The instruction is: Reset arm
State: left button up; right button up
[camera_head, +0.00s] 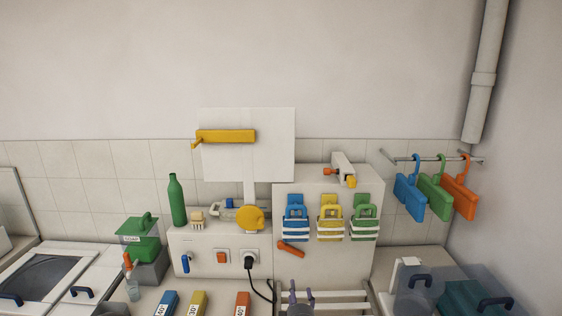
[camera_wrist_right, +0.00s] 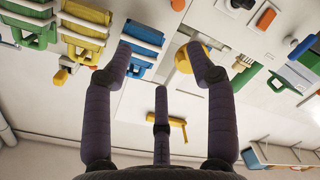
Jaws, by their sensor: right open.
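My right gripper (camera_head: 301,297) shows at the bottom edge of the head view, in front of the white slatted rack. In the right wrist view its dark purple fingers (camera_wrist_right: 160,62) are spread apart, with nothing between them. That view looks upside down at the white wall units. My left gripper is in neither view.
Blue (camera_head: 296,218), yellow (camera_head: 330,218) and green (camera_head: 365,217) clipped items hang on the white box. Coloured bags (camera_head: 436,196) hang from a rail at right. A green bottle (camera_head: 177,201) stands at left. A black cable (camera_head: 256,280) hangs left of my gripper.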

jog(key=s+d+f+m+g+y+b, duration=0.1)
jog(key=s+f+m+g+b, duration=0.15)
jog(key=s+f, duration=0.55)
jog(key=s+d+f+m+g+b, duration=0.1)
jog(key=s+d+f+m+g, duration=0.2)
jog(key=f, duration=0.9)
jog(key=s+f+m+g+y+b, duration=0.15)
jog(key=s+f+g, duration=0.35)
jog(key=f, duration=0.5)
jog(key=s+f+m+g+b, duration=0.2)
jog(key=s+f, duration=0.3)
jog(key=s, duration=0.6)
jog(key=s+f+m+g+y+b, duration=0.1)
jog(key=s+f+m+g, duration=0.3)
jog(key=s, duration=0.8)
jog(key=shift+d+f+m+b, duration=0.3)
jog(key=shift+f+m+b, duration=0.2)
jog(key=shift+b, duration=0.05)
